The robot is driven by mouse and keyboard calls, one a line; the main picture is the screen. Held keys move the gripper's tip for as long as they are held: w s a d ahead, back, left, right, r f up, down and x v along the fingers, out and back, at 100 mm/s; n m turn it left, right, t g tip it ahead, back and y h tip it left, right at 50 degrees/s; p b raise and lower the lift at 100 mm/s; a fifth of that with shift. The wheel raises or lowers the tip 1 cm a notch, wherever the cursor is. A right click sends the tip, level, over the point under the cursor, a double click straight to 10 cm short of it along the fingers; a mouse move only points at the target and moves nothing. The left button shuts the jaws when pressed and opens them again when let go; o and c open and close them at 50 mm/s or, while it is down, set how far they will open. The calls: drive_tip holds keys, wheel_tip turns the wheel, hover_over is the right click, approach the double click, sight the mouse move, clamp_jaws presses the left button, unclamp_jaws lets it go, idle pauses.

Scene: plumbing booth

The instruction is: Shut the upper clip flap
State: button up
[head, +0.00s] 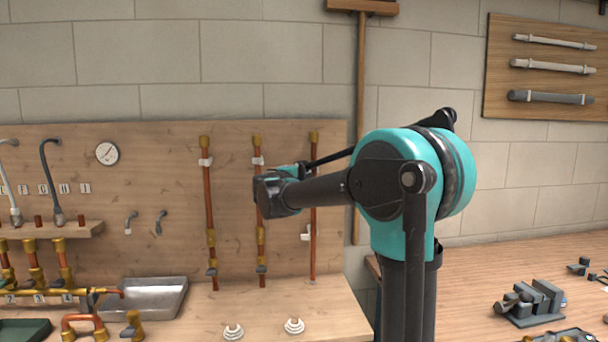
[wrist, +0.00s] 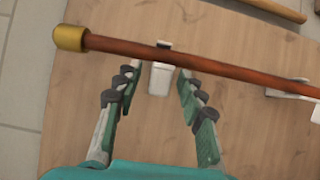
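The right-hand copper pipe (head: 313,200) stands upright on the wooden board and has a brass cap at its top. In the wrist view the same pipe (wrist: 225,70) crosses the picture at a slant. The white upper clip (wrist: 161,80) sits on it, its flap sticking out from the pipe towards my gripper. The flap lies between my two open fingers, with gaps on both sides. My gripper (wrist: 160,98) is open and empty. In the head view my gripper (head: 272,194) is left of this pipe, and my arm hides the upper clip.
A lower white clip (head: 306,235) is on the same pipe; it also shows in the wrist view (wrist: 290,92). Two other copper pipes (head: 208,200) (head: 261,238) stand to the left. A wooden pole (head: 361,100) is to the right. A metal tray (head: 150,296) lies below left.

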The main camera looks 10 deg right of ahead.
drive_tip(key=shift+c, duration=0.2)
clamp_jaws()
drive_tip(key=shift+d+y, duration=0.1)
drive_tip(key=shift+y, duration=0.2)
drive_tip(key=n+t+y, duration=0.1)
drive_tip(key=y, duration=0.1)
drive_tip(key=d+n+y, duration=0.1)
drive_tip(key=y, duration=0.1)
drive_tip(key=n+t+y, duration=0.1)
drive_tip(key=n, duration=0.1)
drive_tip(key=shift+s+d+t+y, duration=0.25)
drive_tip(key=shift+s+t+y, duration=0.05)
drive_tip(key=shift+s+y, duration=0.1)
drive_tip(key=d+n+g+y, duration=0.1)
drive_tip(key=n+g+y, duration=0.2)
drive_tip(key=n+y, duration=0.2)
drive_tip(key=w+d+n+g+y, duration=0.1)
drive_tip(key=n+g+y, duration=0.3)
drive_tip(key=y, duration=0.4)
drive_tip(key=d+n+g+y, duration=0.2)
drive_tip(key=n+g+y, duration=0.1)
drive_tip(key=n+y, duration=0.4)
drive_tip(key=shift+w+g, duration=0.3)
drive_tip(key=shift+a, duration=0.1)
